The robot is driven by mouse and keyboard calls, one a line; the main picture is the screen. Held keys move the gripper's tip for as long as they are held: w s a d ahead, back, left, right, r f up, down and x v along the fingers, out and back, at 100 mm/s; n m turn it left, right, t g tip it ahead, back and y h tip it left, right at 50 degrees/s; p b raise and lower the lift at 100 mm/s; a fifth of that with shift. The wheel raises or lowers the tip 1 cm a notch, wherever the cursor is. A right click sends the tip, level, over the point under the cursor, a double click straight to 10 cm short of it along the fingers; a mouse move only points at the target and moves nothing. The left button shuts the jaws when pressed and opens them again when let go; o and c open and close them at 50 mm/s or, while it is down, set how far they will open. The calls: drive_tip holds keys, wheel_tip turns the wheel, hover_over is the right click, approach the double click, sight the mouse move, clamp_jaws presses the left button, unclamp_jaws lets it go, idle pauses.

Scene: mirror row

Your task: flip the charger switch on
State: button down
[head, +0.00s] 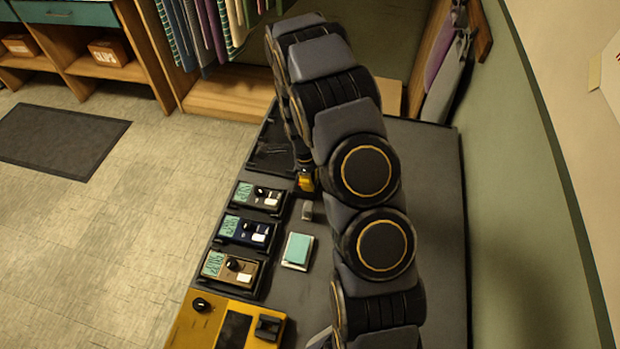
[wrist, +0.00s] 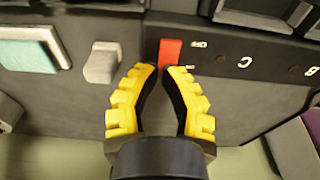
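A small red piece (wrist: 171,52), which looks like the charger switch, sits on a dark panel with pale letters (wrist: 280,75) in the wrist view. In the head view only a little yellow of my gripper (head: 306,182) shows beside my arm, at the bench's far left part. The red piece is hidden there. Which way the switch is set cannot be told.
A grey block (wrist: 101,62) stands close left of my fingers in the wrist view, with a teal-topped pad (wrist: 30,52) beyond it. In the head view several meters (head: 247,231) line the bench's left edge. A yellow device (head: 205,325) is at the front.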

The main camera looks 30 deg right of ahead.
drive_tip(key=shift+s+d+f, duration=0.1)
drive_tip(key=shift+f, duration=0.15)
drive_tip(key=shift+r, duration=0.1)
drive_tip(key=shift+w+a+r, duration=0.35)
drive_tip(key=shift+w+a, duration=0.2)
drive_tip(key=shift+w, duration=0.05)
wheel_tip(320, 180, up, 14)
drive_tip(key=s+d, duration=0.1)
drive_tip(key=shift+s+d, duration=0.2)
drive_tip(key=shift+s, duration=0.05)
idle(0.7)
